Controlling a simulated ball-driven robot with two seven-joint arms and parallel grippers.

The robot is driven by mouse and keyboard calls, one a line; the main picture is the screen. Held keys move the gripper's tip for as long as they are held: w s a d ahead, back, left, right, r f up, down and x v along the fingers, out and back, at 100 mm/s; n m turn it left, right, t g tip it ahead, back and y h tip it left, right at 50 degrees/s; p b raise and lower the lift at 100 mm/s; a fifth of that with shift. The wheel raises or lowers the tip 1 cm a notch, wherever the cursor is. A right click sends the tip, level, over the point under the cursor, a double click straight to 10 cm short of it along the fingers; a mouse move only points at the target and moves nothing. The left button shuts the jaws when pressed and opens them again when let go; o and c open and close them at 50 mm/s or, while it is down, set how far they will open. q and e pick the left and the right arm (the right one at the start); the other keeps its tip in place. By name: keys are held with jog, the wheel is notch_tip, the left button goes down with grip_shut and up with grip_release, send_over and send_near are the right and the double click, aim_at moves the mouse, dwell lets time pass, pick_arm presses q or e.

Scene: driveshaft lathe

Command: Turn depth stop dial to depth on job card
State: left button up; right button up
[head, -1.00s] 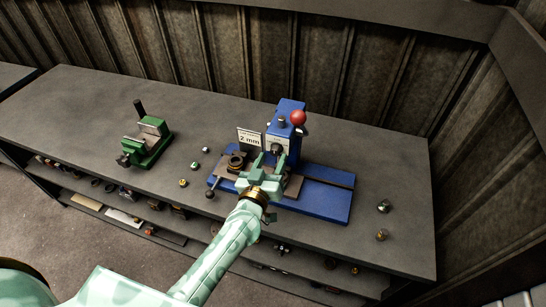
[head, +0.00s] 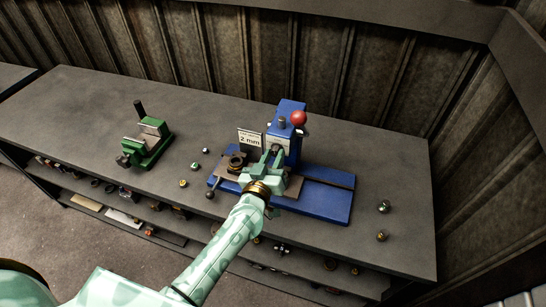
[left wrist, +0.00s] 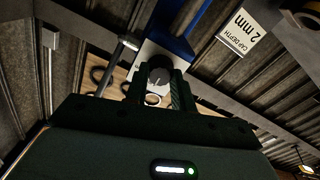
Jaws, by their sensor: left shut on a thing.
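The job card (head: 249,139) stands upright on the blue lathe (head: 320,201) and reads 2 mm. In the left wrist view the card (left wrist: 240,28) reads "CAP DEPTH 2 mm". My left gripper (head: 274,155) is at the front of the blue headstock (head: 291,117), with its fingers shut on the dark round depth stop dial (left wrist: 158,66). A pale plate (left wrist: 152,98) with dark marks shows between the fingers in the left wrist view. The marks are too small to read, and the fingers hide part of the dial. My right gripper is not in view.
A red ball knob (head: 298,117) sits above the headstock's right side. A dark ring part (head: 236,161) lies left of my gripper. A green vise (head: 147,143) stands farther left. Small loose parts lie on the grey bench (head: 80,105). A ribbed wall is behind.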

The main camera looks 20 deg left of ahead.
pick_arm(q)
jog(key=n+p, duration=0.1)
jog(key=n, duration=0.7)
jog(key=shift+n+p, duration=0.3)
jog(key=shift+p, duration=0.05)
jog(key=shift+n, duration=1.5)
jog(key=o, duration=1)
jog(key=s, duration=1.6)
jog(key=shift+s+a, duration=0.2)
jog(key=shift+a, duration=0.1)
